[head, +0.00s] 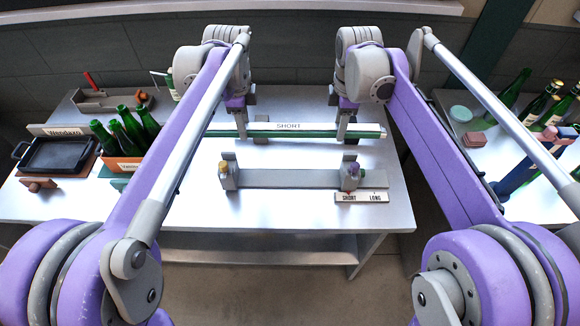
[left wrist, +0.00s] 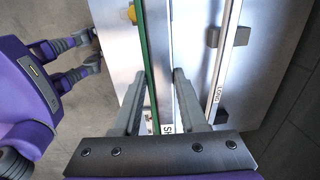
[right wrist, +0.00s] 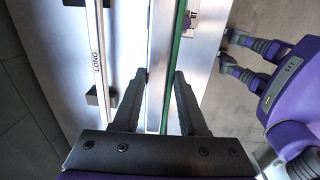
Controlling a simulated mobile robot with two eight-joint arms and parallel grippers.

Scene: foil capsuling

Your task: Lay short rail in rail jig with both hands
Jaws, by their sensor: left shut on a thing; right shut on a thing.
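The short rail (head: 310,133), pale with a green side and a SHORT label, runs left to right behind the jig. My left gripper (head: 241,130) is shut on its left part and my right gripper (head: 345,132) on its right part. The rail also passes between the fingers in the left wrist view (left wrist: 151,60) and right wrist view (right wrist: 178,60). The grey rail jig (head: 295,179) is on the table in front of the rail, with an upright block at each end. The rail is apart from the jig and roughly parallel to it. Its height is hard to judge.
A SHORT/LONG plate (head: 362,197) lies by the jig's right end. A rail marked LONG (right wrist: 98,45) lies on supports behind. A crate of green bottles (head: 122,163) and a black tray (head: 58,153) stand left. Bare table (head: 200,205) lies left of the jig.

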